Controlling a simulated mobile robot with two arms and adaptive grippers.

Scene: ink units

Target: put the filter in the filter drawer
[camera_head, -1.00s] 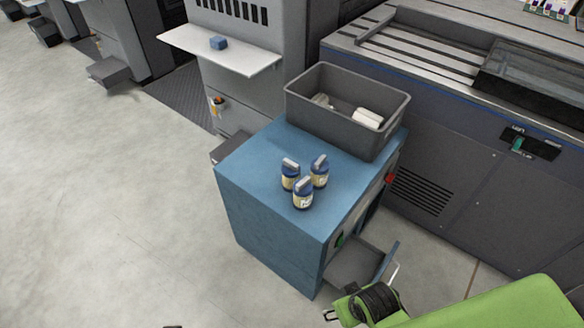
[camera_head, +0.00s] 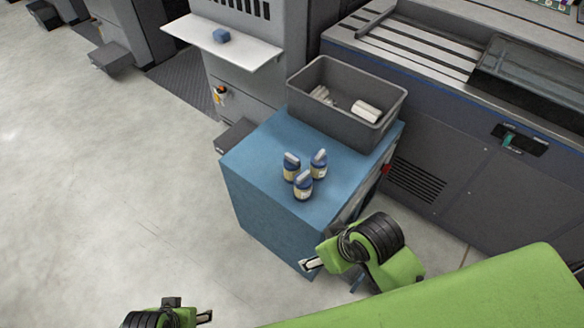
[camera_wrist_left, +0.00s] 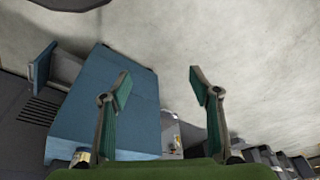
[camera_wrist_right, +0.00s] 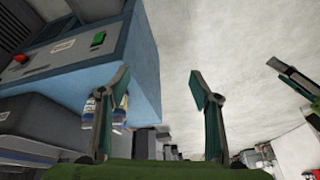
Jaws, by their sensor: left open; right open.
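White cylindrical pieces, which look like filters, lie in a grey bin (camera_head: 340,116); one white cylinder (camera_head: 366,110) is at its right side. The bin stands on the blue cabinet (camera_head: 250,158). The open drawer at the cabinet's front is mostly hidden by my right arm in the head view; its blue front panel (camera_wrist_left: 41,64) and grey tray (camera_wrist_left: 66,68) show in the left wrist view. My right gripper (camera_head: 311,264) is open and empty, in front of the cabinet's lower corner. My left gripper (camera_head: 205,317) is open and empty at the bottom edge, well away from the bin.
Three blue-and-cream bottles (camera_head: 304,185) stand on the cabinet top in front of the bin. A large grey machine (camera_head: 440,150) closes off the right. The floor (camera_head: 110,190) at left is clear.

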